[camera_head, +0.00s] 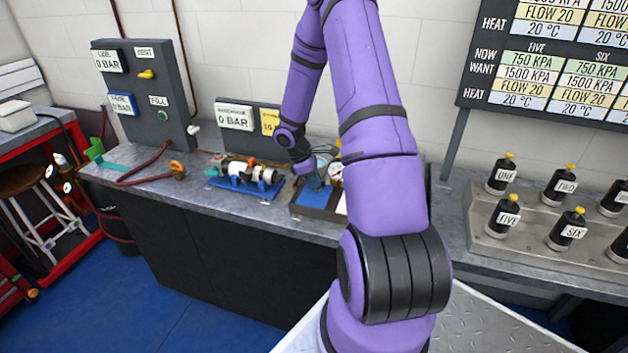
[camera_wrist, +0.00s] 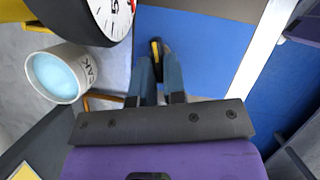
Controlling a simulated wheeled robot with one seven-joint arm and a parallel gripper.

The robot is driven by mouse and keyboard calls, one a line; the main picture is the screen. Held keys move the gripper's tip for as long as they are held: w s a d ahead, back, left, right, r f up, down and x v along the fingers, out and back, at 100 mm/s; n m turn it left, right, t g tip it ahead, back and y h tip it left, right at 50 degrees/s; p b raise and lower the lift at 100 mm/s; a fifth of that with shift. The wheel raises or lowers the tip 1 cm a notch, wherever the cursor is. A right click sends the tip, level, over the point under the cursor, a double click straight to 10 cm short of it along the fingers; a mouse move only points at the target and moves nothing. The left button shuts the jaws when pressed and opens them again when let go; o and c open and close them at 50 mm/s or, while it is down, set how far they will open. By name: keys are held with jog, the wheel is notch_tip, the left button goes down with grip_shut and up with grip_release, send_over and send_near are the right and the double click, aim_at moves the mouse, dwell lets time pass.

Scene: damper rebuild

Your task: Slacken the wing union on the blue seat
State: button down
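The blue seat (camera_head: 233,186) is on the bench in the head view, left of my gripper. My gripper (camera_wrist: 157,60) is over the blue-floored tray (camera_head: 313,198), to the right of the seat. In the wrist view a small black and yellow item (camera_wrist: 156,47) shows between my fingertips. The fingers are a little apart. I cannot tell whether they grip the item or only stand around it. The seat is not in the wrist view.
A round gauge (camera_wrist: 106,14) and a white cup (camera_wrist: 54,74) with a pale blue inside are close left of my fingers. A grey panel (camera_head: 145,95) and an orange fitting on a hose (camera_head: 177,169) stand left of the seat. Labelled canisters (camera_head: 502,175) stand far right.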

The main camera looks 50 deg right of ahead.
jog(key=shift+n, duration=0.4)
jog(key=n, duration=0.2)
jog(key=n+t+h, duration=0.1)
jog(key=n, duration=0.1)
jog(key=shift+s+a+n+t, duration=0.2)
jog(key=shift+n+t, duration=0.1)
jog(key=shift+s+n+t+h, duration=0.15)
jog(key=shift+n+t, duration=0.4)
jog(key=shift+n, duration=0.9)
jog(key=shift+s+n+t+h, duration=0.15)
jog(key=shift+n+t, duration=0.4)
jog(key=shift+n, duration=1.2)
jog(key=c, duration=1.2)
grip_release()
jog(key=shift+a+r, duration=0.1)
jog(key=shift+r, duration=0.05)
jog(key=shift+s+v, duration=0.2)
jog(key=shift+v, duration=5.05)
